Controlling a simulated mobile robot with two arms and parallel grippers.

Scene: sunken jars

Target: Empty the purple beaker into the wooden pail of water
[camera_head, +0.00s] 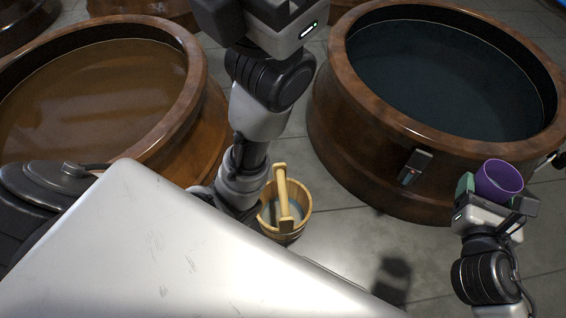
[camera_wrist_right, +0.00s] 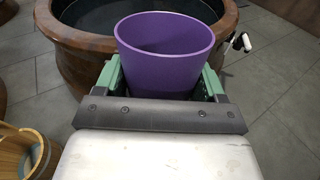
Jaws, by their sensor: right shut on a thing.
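The purple beaker (camera_head: 500,178) is at the right in the head view, held between the fingers of my right gripper (camera_head: 494,193). It also fills the upper middle of the right wrist view (camera_wrist_right: 168,62), with its mouth up; I see only purple inside, and its bottom is hidden. The wooden pail (camera_head: 284,236) stands on the floor at the middle of the head view, left of the beaker and apart from it. Greyish water shows inside, and its handle stands up across the mouth. My left gripper (camera_head: 268,14) is at the top edge, its fingers not clearly shown.
A large brown vat (camera_head: 350,150) with dark liquid stands behind the beaker, a small dark fitting (camera_head: 414,167) on its side. Another vat (camera_head: 203,115) with brownish liquid is at the left. Grey floor (camera_head: 345,240) lies clear between pail and right gripper.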

